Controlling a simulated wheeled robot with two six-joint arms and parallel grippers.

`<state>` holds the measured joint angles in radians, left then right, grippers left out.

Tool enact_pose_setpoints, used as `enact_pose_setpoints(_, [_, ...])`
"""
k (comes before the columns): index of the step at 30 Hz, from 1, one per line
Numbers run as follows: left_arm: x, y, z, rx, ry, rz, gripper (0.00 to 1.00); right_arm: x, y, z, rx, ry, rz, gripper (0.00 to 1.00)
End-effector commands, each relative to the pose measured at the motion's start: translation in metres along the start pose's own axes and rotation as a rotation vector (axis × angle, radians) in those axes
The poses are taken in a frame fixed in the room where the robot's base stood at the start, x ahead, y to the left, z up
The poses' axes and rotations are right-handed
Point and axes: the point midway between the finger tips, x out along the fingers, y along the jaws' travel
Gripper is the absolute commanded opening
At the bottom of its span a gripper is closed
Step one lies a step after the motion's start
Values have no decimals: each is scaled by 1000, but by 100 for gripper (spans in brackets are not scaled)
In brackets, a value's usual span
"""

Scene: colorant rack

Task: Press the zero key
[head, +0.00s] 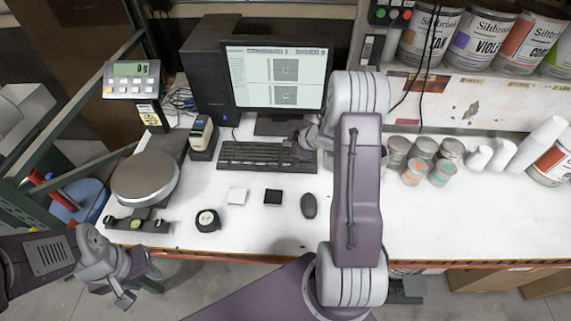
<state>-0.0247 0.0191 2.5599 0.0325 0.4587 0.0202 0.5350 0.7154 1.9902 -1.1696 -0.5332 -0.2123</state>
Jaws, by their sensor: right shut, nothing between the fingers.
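The scale's indicator box (131,79) stands on a post at the back left, its green display reading what looks like 0 g. A row of small keys (129,83) runs below the display; their labels are too small to read, so I cannot tell which is zero. The round scale pan (145,178) is empty. My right gripper (292,141) is shut and empty over the right end of the black keyboard (255,156), far right of the indicator. My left gripper (126,296) hangs low at the bottom left, off the table's front edge; its finger opening is unclear.
A monitor (277,76) and black computer tower (207,72) stand at the back. A handheld device (202,135) stands between scale and keyboard. White and black squares, a mouse (309,205) and a round puck (207,220) lie in front. Several jars and cups stand right.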

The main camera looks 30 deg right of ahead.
Motion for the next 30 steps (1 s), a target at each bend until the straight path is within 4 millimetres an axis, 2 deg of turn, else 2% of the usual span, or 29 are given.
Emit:
enact_pose_setpoints(5, [14, 0, 2, 0, 0, 0, 36, 10, -7, 7, 0, 0, 0, 0])
enact_pose_setpoints(18, [76, -2, 8, 0, 0, 0, 36, 52, -38, 38, 0, -1, 0, 0])
enact_pose_setpoints(23, [86, -2, 9, 0, 0, 0, 36, 61, -44, 44, 0, 0, 0, 0])
enact_pose_setpoints(30, [85, -2, 9, 0, 0, 0, 36, 61, -44, 44, -1, 0, 0, 0])
